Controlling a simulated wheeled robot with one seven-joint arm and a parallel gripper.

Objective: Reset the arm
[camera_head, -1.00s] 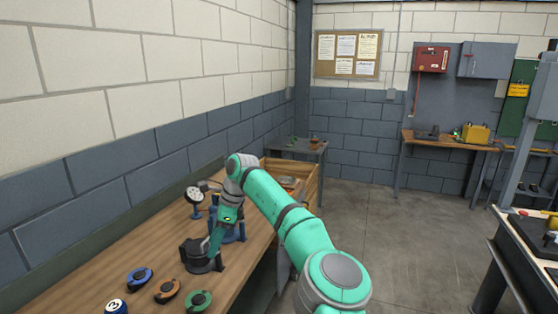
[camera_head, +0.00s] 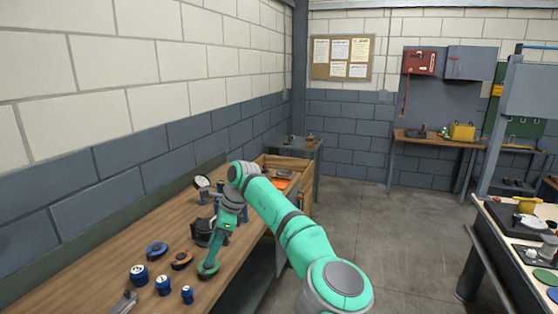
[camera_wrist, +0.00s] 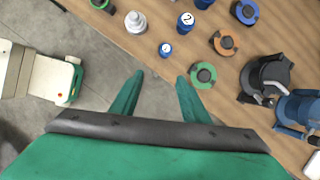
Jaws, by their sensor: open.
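My gripper (camera_wrist: 160,77) is open and empty in the wrist view. Its two green fingers point down past the edge of the wooden bench (camera_wrist: 150,48), with grey floor showing below the left finger. In the head view my gripper (camera_head: 208,268) is small and low over the bench, by the green ring part, and its fingertips are hard to make out. In the wrist view the green ring part (camera_wrist: 203,74) lies on the bench just right of the right fingertip, apart from it as seen.
An orange ring (camera_wrist: 224,42), a blue ring (camera_wrist: 245,12) and numbered blue cylinders (camera_wrist: 185,22) stand nearby. A black holder (camera_wrist: 268,75) and a blue device (camera_wrist: 300,110) are at right. A wooden crate (camera_head: 300,170) stands at the bench's far end. Grey floor (camera_head: 385,235) is open to the right.

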